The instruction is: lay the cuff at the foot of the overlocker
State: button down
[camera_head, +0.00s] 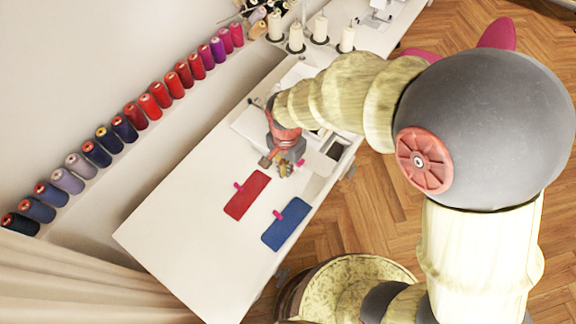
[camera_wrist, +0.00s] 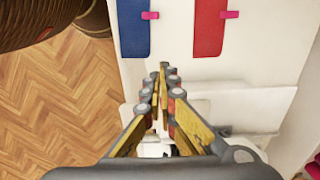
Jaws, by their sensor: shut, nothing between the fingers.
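A red cloth piece (camera_head: 247,197) and a blue cloth piece (camera_head: 284,226) lie flat on the white table, each with a pink clip on an edge. They also show in the wrist view, red (camera_wrist: 209,30) and blue (camera_wrist: 134,32). I cannot tell which piece is the cuff. The white sewing machine (camera_head: 250,124), likely the overlocker, is mostly hidden behind my arm. My gripper (camera_head: 285,169) is shut and empty over the table between machine and red piece; its fingers (camera_wrist: 161,75) meet in the wrist view.
The white table (camera_head: 175,232) is clear at its near left. Several thread cones (camera_head: 151,105) line the wall. White cones (camera_head: 296,38) and another machine (camera_head: 378,12) stand farther back. A round stool-like object (camera_head: 335,280) is beside the table's front edge, on the wooden floor (camera_head: 372,205).

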aim_at(301, 163)
jog(key=w+d+f+b, duration=0.1)
jog(key=w+d+f, duration=0.1)
jog(key=f, duration=0.5)
jog(key=shift+w+b, duration=0.3)
jog(key=shift+w, duration=0.45)
jog(key=shift+w+d, duration=0.55)
jog(key=shift+w, duration=0.3)
jog(key=shift+w+d, duration=0.5)
jog(key=shift+w, duration=0.35)
jog(key=shift+r, duration=0.1)
